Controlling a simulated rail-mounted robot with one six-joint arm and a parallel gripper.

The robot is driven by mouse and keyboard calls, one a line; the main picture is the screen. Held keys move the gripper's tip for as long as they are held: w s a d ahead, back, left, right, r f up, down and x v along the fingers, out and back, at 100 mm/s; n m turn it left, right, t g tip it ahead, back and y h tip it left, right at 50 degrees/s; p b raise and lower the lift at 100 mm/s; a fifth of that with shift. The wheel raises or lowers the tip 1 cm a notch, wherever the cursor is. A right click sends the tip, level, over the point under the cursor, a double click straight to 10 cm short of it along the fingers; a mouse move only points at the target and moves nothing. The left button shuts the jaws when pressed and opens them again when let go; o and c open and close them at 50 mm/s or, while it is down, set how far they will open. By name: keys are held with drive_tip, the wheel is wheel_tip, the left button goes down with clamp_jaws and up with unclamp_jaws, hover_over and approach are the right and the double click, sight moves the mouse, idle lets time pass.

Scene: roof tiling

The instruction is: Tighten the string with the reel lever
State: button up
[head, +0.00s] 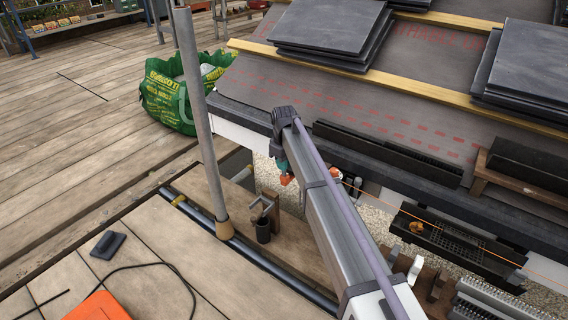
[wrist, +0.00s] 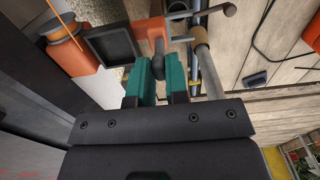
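My gripper (wrist: 158,72) has two teal fingers close together on either side of a dark rounded knob (wrist: 157,50), which looks like the reel lever's end. The fingers appear to touch it on both sides. Beside it in the wrist view are an orange body (wrist: 150,30) and a dark square-framed part (wrist: 112,42). An orange spool (wrist: 64,28) with string is at the upper left. In the head view my gripper (head: 283,168) is at the eave, largely hidden by my arm, with an orange part just below it. The orange string (head: 470,253) runs off to the lower right.
Dark gutter pieces (head: 455,245) and a small orange item (head: 416,227) lie right of my arm. Slate stacks (head: 330,30) rest on the roof above. A grey pole (head: 197,110) stands left of my gripper, with a green bag (head: 168,98) behind it.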

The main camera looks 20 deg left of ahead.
clamp_jaws()
